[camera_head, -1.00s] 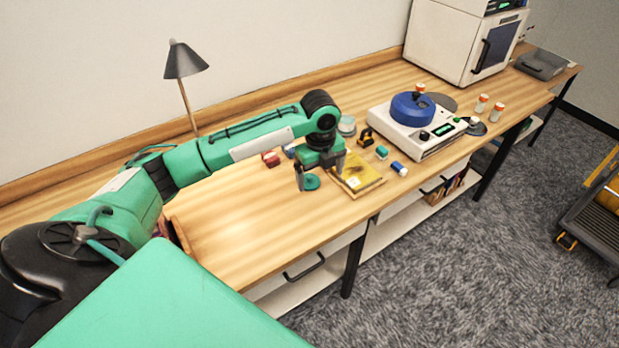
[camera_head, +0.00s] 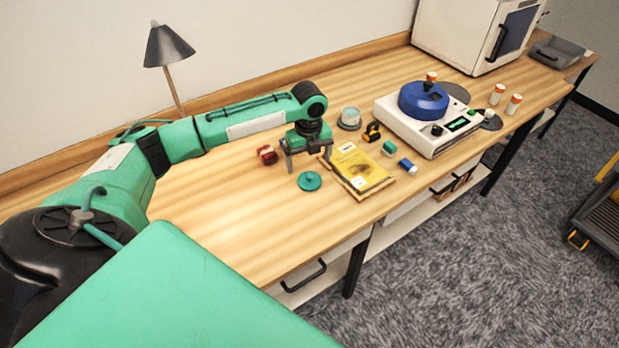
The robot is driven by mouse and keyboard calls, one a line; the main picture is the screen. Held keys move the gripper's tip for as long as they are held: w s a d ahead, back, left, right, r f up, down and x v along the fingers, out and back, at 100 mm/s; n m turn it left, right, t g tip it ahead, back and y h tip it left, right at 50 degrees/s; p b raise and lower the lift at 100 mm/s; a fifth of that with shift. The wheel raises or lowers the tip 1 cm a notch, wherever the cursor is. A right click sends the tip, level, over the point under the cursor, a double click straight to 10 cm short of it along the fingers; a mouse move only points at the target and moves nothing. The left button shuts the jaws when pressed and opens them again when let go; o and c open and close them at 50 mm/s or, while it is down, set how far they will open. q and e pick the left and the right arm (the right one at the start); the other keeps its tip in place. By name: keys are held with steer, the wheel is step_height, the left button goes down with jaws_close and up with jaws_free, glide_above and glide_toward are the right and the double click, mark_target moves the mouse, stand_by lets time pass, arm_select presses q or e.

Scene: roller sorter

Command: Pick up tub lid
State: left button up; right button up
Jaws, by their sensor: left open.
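The tub lid (camera_head: 310,181) is a small teal-green disc with a knob on top. It lies flat on the wooden table, left of a yellow packet. My left gripper (camera_head: 308,164) is open and points down, with its two fingers spread. It appears above and a little behind the lid, apart from it, with nothing between the fingers. An open tub (camera_head: 350,118) with pale teal contents stands behind, right of the gripper. My right gripper is not in view.
The yellow packet (camera_head: 360,170) lies close right of the lid. A red object (camera_head: 267,154) lies to the left. A white device with a blue round top (camera_head: 424,101) stands further right. Small blocks lie between. The table (camera_head: 235,220) is clear at front left.

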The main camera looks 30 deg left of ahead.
mark_target(309, 175)
arm_select(q)
steer(key=shift+s+d+f+p, duration=0.2)
steer(key=shift+f+p, duration=0.15)
steer(key=shift+f, duration=0.15)
step_height(309, 175, down, 4)
steer(key=shift+s+r+p, duration=0.1)
steer(key=shift+p, duration=0.5)
steer(key=shift+f, duration=0.25)
steer(key=shift+d, duration=0.1)
steer(key=shift+c, duration=0.6)
steer(key=c, duration=0.9)
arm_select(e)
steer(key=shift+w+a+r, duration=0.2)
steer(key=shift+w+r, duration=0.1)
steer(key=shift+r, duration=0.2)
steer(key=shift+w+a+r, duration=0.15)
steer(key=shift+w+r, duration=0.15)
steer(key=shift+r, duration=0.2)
